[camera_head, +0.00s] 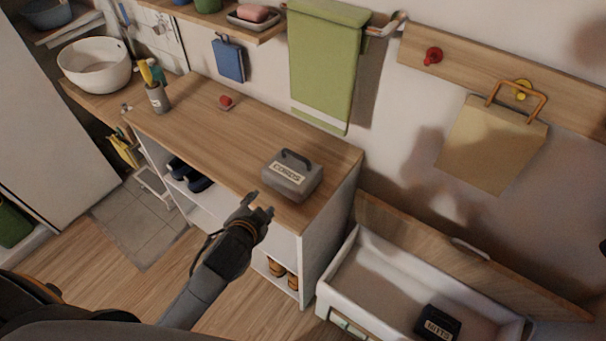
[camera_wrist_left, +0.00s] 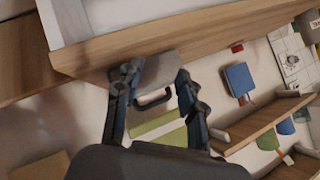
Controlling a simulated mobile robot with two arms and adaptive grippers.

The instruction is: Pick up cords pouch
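The cords pouch (camera_head: 291,177) is a grey pouch with a dark handle on top and a pale label reading CORDS. It sits upright on the wooden counter (camera_head: 205,130), near its right end. In the left wrist view the pouch (camera_wrist_left: 160,68) shows between and beyond the fingers, with its dark handle visible. My left gripper (camera_head: 258,203) is open and empty, at the counter's front edge, just to the lower left of the pouch. No contact with the pouch is visible. My right gripper is not in view.
A green towel (camera_head: 326,66) hangs behind the counter. A small red object (camera_head: 225,101) and a tool cup (camera_head: 157,97) stand farther left. The counter between them and the pouch is clear.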

